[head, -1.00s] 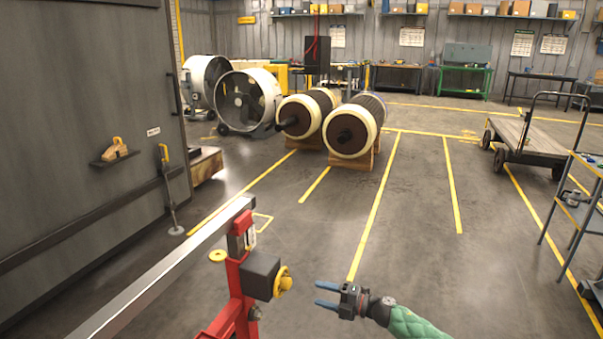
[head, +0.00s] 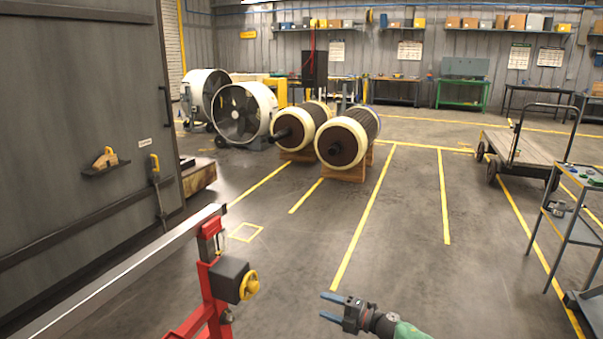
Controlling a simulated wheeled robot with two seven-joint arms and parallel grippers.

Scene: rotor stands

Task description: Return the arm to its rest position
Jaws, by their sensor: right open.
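My right gripper (head: 333,307) shows at the bottom centre of the head view, at the end of my right arm (head: 408,331) in a green sleeve. Its two blue-grey fingers are apart and point left, with nothing between them. It hangs over bare floor, to the right of a red stand (head: 210,295) and apart from it. The stand carries a dark box with a yellow knob (head: 249,285). My left gripper is not in the view.
A long metal beam (head: 130,268) runs across the lower left. Two rotors (head: 343,142) rest on wooden stands ahead. A flat cart (head: 530,150) and a shelf trolley (head: 570,235) stand right. The marked floor between is clear.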

